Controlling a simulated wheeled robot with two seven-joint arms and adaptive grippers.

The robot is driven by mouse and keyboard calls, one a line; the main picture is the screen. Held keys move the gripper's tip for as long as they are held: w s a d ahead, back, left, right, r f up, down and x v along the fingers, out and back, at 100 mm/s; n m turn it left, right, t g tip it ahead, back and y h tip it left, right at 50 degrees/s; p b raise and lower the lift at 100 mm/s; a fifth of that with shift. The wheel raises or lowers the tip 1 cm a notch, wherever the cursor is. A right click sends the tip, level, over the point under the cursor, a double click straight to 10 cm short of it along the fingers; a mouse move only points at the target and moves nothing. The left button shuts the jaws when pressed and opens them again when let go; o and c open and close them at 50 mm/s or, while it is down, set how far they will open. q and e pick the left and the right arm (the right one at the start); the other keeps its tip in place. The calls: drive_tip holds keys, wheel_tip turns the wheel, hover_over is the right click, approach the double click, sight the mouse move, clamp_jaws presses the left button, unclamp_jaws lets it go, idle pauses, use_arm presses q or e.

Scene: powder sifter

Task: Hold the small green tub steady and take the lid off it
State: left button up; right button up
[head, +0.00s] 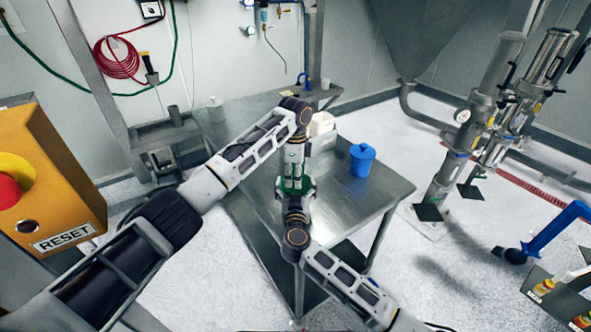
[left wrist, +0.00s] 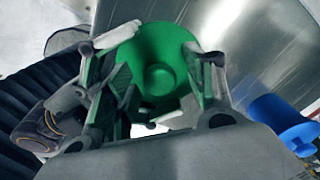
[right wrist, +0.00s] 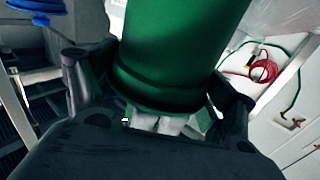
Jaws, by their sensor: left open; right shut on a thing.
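The small green tub (head: 307,183) stands near the front edge of the steel table and is mostly covered by my grippers in the head view. In the left wrist view its round green lid (left wrist: 160,76) with a central knob shows from above. My left gripper (head: 293,172) points down over the lid. Its fingers are spread open on both sides of the lid; whether they touch it I cannot tell. My right gripper (head: 295,196) is shut on the tub body from the near side. The green wall (right wrist: 185,40) fills the space between its fingers in the right wrist view.
A blue lidded tub (head: 361,162) stands right of the green one on the steel table (head: 345,205). A white container (head: 321,126) stands behind. A yellow box with a red RESET button (head: 45,180) is at far left. Metal pipes (head: 470,120) stand at right.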

use_arm(q)
drive_tip(key=shift+f, duration=0.15)
clamp_jaws()
idle(0.4)
drive_tip(key=shift+r, duration=0.55)
use_arm(e)
drive_tip(key=shift+f, duration=0.1)
idle(0.6)
